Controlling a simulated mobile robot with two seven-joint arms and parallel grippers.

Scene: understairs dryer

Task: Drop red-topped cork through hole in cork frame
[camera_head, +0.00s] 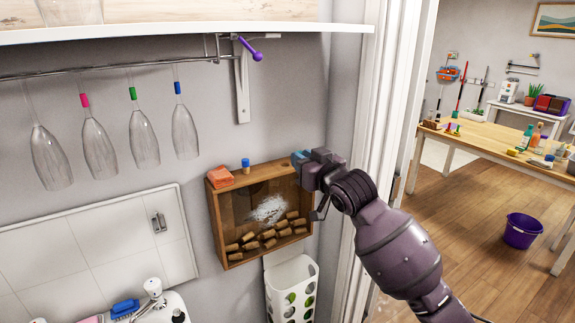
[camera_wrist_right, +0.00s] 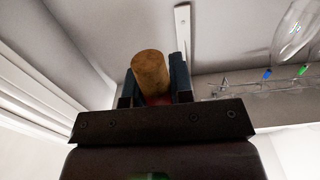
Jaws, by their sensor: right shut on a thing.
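The cork frame (camera_head: 214,222) is a brown wooden box on the wall in the middle of the head view. Several corks lie in its lower part behind a front with a white print. My right gripper (camera_head: 301,158) is at the frame's top right corner. In the right wrist view it is shut on a cork (camera_wrist_right: 150,70) that stands up between the two dark fingers. A patch of red shows at the cork's end near the gripper. My left gripper is not in view.
An orange block (camera_head: 220,177) and a small blue-topped piece (camera_head: 245,165) sit on the frame's top. Several glasses (camera_head: 143,138) hang from a rail at the left. A white holed bin (camera_head: 291,285) stands below the frame. A white door post (camera_head: 388,120) rises close on the right.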

